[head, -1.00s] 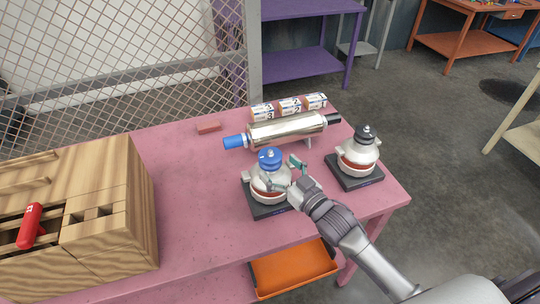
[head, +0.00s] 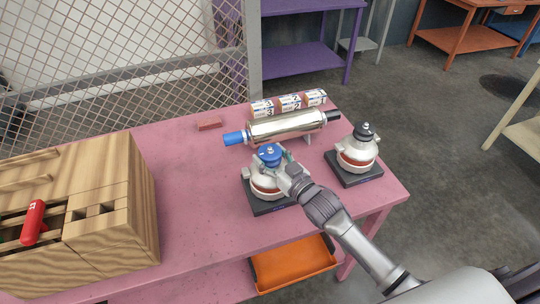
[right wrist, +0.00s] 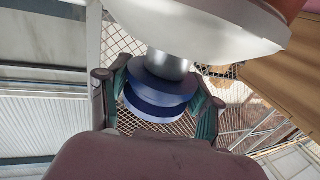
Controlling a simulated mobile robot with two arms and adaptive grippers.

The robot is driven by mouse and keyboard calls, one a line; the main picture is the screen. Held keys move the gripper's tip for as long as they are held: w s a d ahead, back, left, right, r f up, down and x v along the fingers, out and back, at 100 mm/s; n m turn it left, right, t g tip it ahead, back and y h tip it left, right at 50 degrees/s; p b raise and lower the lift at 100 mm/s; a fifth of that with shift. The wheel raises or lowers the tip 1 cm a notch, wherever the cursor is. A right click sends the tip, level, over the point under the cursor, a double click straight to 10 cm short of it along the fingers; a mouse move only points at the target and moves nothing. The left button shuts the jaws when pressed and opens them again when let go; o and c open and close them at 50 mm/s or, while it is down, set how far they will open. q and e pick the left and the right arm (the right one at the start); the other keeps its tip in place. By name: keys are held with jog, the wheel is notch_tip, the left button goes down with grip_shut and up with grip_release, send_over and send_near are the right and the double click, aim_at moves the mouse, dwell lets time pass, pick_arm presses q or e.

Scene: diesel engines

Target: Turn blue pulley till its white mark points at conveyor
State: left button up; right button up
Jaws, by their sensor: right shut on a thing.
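The blue pulley (head: 268,152) tops a pale metal housing (head: 264,187) on a black base at the middle of the pink table. The right wrist view shows the pulley (right wrist: 158,98) close up, below a grey shaft. My right gripper (right wrist: 160,108) is shut on the pulley, one teal-padded finger on each side. In the head view my right gripper (head: 275,163) reaches in from the lower right and partly covers the pulley's near side. I cannot make out where the white mark points, and I cannot clearly identify a conveyor. My left gripper is not in view.
A shiny roller (head: 285,127) with blue and black ends lies just behind the pulley. A similar unit with a black pulley (head: 364,132) stands at right. A wooden crate (head: 105,215) fills the left; a red block (head: 209,124) lies at the back.

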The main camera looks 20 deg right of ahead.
jog(key=shift+n+y, duration=0.3)
jog(key=shift+y, duration=0.2)
jog(key=n+g+y+b, duration=0.1)
jog(key=y, duration=0.1)
jog(key=n+g+y+b, duration=0.2)
jog(key=shift+w+d+f+n+y, duration=0.1)
jog(key=shift+w+d+n+y, duration=0.1)
jog(key=shift+n+y, duration=0.1)
jog(key=n+g+y+b, duration=0.3)
jog(key=n+g+y, duration=0.1)
jog(key=g, duration=0.1)
jog(key=shift+a+g, duration=0.1)
jog(key=shift+g, duration=0.2)
jog(key=n+g+y+b, duration=0.1)
jog(key=n+g+b, duration=0.2)
jog(key=g+b, duration=0.1)
jog(key=n+g+y+b, duration=0.1)
jog(key=n+g+b, duration=0.2)
jog(key=g+b, duration=0.2)
jog(key=shift+s+a+f+n+y+b, duration=0.1)
jog(key=shift+s+f+n+y+b, duration=0.05)
jog(key=shift+n+y+b, duration=0.2)
jog(key=shift+r+n+g+b, duration=0.25)
jog(key=shift+n+g+b, duration=0.4)
jog(key=shift+g+b, duration=0.55)
jog(key=shift+r, duration=0.1)
jog(key=o, duration=1.1)
jog(key=shift+o, duration=0.2)
